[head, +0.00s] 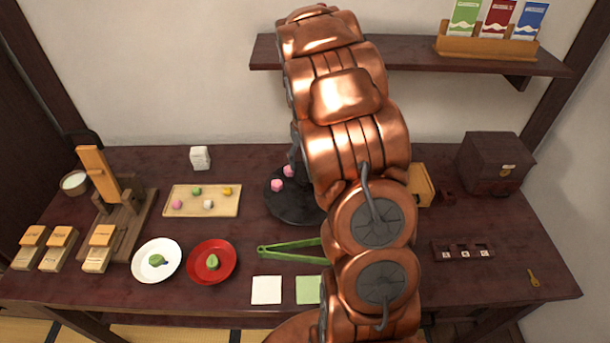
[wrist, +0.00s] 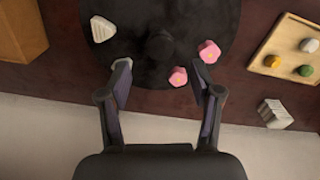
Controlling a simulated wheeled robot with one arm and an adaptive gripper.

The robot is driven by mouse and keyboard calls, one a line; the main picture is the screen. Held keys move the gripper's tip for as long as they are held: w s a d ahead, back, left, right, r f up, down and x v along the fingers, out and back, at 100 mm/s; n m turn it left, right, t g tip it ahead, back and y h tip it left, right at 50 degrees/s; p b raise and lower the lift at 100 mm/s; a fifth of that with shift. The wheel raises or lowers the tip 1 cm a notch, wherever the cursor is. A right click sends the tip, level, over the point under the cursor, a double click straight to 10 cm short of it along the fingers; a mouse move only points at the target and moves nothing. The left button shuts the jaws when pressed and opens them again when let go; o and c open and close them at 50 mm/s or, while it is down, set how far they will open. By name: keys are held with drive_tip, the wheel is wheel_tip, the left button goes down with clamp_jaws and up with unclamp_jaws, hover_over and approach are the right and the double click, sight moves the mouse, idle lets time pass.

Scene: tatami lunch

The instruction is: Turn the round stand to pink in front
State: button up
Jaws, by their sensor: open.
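The round stand (head: 287,208) is a dark disc on the table, partly hidden by my arm in the head view. The wrist view shows the stand (wrist: 150,15) with a dark central knob (wrist: 160,45). Two pink pieces (head: 288,171) sit on its back-left part; they also show in the wrist view (wrist: 209,51). A white triangular piece (wrist: 102,28) sits on the opposite side, with a pale piece partly hidden near one fingertip. My gripper (wrist: 160,68) is open over the wall-side part of the stand, with no object held. Contact with the stand cannot be told.
A wooden board (head: 233,213) with several small sweets lies left of the stand, near a white block (head: 200,158). Green tongs (head: 290,254), a red plate (head: 232,262) and a white plate (head: 141,272) lie in front. A shelf (head: 415,58) juts from the wall above.

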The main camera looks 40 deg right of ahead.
sight(305, 177)
drive_tip(key=shift+f+p, duration=0.75)
drive_tip(key=shift+f, duration=2.45)
drive_tip(key=shift+c, duration=0.3)
clamp_jaws()
